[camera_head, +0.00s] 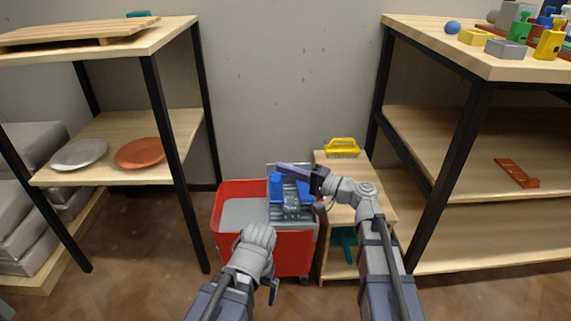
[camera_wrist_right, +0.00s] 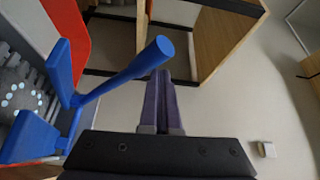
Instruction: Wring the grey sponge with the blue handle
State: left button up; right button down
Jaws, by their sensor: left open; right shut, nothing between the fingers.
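The blue handle (camera_head: 275,187) rises from the grey wringer (camera_head: 291,211) on the red bucket (camera_head: 240,264). In the right wrist view the handle (camera_wrist_right: 120,76) ends in a round knob close to my fingertips; contact cannot be told. My right gripper (camera_head: 293,170) is shut and empty above the wringer, and its purple fingers (camera_wrist_right: 161,85) show pressed together. My left gripper (camera_head: 273,291) is open, low in front of the bucket, mostly hidden by its own wrist.
A small wooden stand (camera_head: 332,218) with a yellow brush (camera_head: 342,147) on it is right of the bucket. Shelving with plates (camera_head: 79,154) is on the left. The right table (camera_head: 430,30) holds bottles and blocks. The floor in front is clear.

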pick_arm(q)
jog(key=shift+f+b, duration=1.25)
jog(key=shift+f, duration=0.45)
pick_arm(e)
jog(key=shift+s+f, duration=0.7)
jog(key=shift+f, duration=0.15)
jog(key=shift+s+f, duration=0.65)
jog(key=shift+f, duration=0.2)
notch_tip(320, 180, up, 4)
jog(key=w+p, duration=0.2)
jog(key=p, duration=0.2)
pick_arm(q)
jog(key=shift+d+f+b, duration=0.5)
jog(key=shift+f+b, duration=0.05)
jog(key=shift+b, duration=2)
pick_arm(e)
jog(key=s+d+f, duration=0.2)
jog(key=d+f, duration=0.3)
jog(key=d, duration=0.4)
jog(key=shift+s+d, duration=0.15)
jog(key=shift+d, duration=0.05)
